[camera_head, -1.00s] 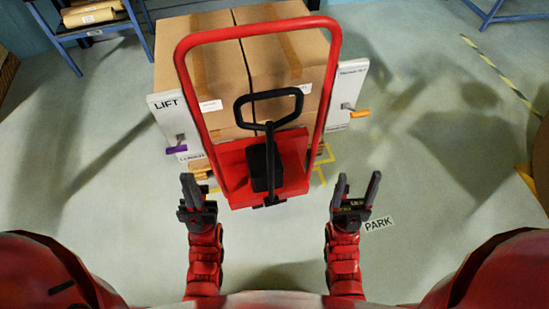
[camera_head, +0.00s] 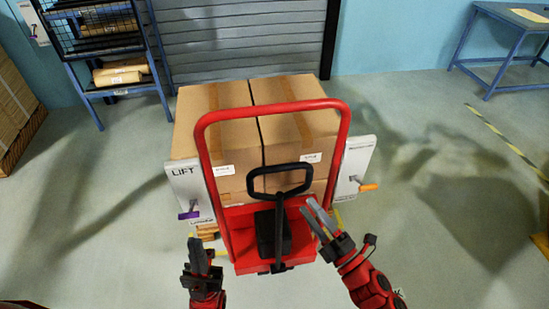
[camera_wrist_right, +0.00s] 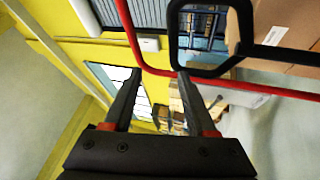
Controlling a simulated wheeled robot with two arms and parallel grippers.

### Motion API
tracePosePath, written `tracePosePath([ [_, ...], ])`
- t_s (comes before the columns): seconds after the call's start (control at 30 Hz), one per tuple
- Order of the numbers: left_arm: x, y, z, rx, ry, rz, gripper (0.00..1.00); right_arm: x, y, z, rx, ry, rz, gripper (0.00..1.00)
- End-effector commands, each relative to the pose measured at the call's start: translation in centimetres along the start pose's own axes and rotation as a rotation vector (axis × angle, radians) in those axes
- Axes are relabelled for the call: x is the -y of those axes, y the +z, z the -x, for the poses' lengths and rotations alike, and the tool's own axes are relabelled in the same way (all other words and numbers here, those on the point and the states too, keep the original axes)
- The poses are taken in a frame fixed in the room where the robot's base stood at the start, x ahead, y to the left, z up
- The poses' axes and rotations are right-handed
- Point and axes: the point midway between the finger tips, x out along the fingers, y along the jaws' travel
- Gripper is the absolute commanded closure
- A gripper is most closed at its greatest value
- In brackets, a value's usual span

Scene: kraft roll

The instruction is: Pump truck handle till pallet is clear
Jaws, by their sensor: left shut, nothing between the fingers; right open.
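A red pallet truck (camera_head: 232,230) faces me, its black loop handle (camera_head: 262,170) standing on a post in front of the cartons. The handle also shows at the top of the right wrist view (camera_wrist_right: 212,84). My left gripper (camera_head: 198,256) is shut and empty, low at the truck's left front corner.
A white LIFT board (camera_head: 185,182) with a purple lever (camera_head: 189,214) stands left; another board (camera_head: 356,160) with an orange lever (camera_head: 368,187) stands right. The truck's red hoop (camera_head: 345,130) rises near my right gripper. A blue table (camera_head: 508,40) is far right; nearby floor is clear.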

Motion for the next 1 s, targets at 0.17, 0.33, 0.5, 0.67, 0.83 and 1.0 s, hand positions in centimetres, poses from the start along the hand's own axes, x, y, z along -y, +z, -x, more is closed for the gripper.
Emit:
tracePosePath([
  [0.17,0.0,-0.1,-0.4,0.0,0.0,0.0,1.0,1.1,0.9,-0.4,0.043,-0.102,0.15,0.43],
  [0.33,0.0,-0.1,-0.6,0.0,0.0,0.0,1.0,1.3,1.2,-2.0,0.047,-0.108,0.163,0.43],
  [0.5,0.1,-0.2,-1.3,0.0,0.0,0.0,1.0,1.4,1.1,-5.6,0.041,-0.104,0.16,0.43],
  [0.67,0.1,-0.3,-2.1,0.0,0.0,0.0,1.0,1.8,1.3,-9.5,0.042,-0.104,0.157,0.43],
  [0.83,0.1,-0.5,-3.0,0.0,0.0,0.0,1.0,2.1,1.7,-13.4,0.045,-0.104,0.157,0.43],
  [1.0,0.2,-0.6,-3.6,0.0,0.0,0.0,1.0,2.6,1.9,-16.1,0.046,-0.105,0.156,0.43],
])
